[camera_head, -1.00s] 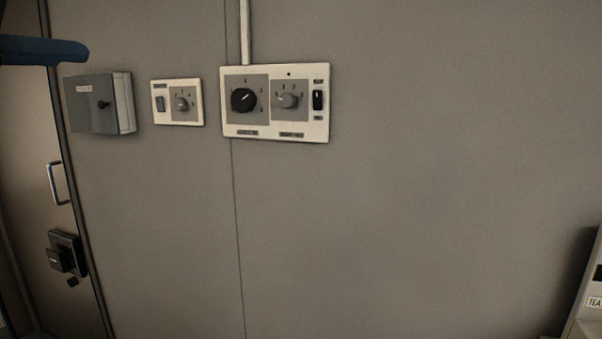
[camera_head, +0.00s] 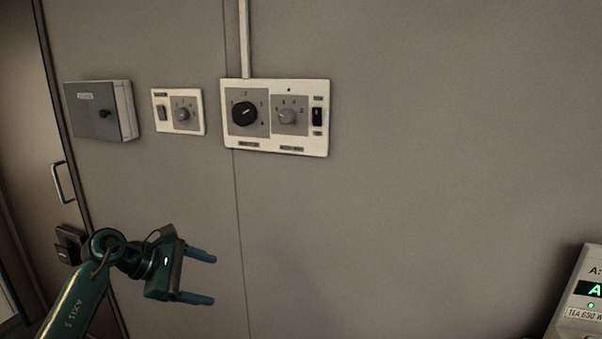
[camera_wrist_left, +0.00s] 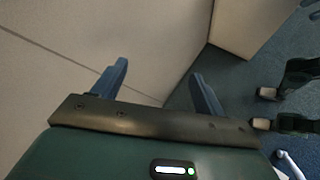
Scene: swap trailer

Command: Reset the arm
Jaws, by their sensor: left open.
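My left gripper (camera_head: 206,277) is at the lower left of the head view, in front of the grey wall and below the wall panels. Its two blue fingers point right and stand apart, with nothing between them. In the left wrist view the open fingers (camera_wrist_left: 160,88) also show empty, over wall and dark floor. My right gripper is not in view.
A smaller switch plate (camera_head: 162,127) and a grey box (camera_head: 97,122) hang left of the large panel. A door with a handle (camera_head: 58,182) is at the far left. A device with a lit display (camera_head: 583,290) stands at the lower right. The wall between is bare.

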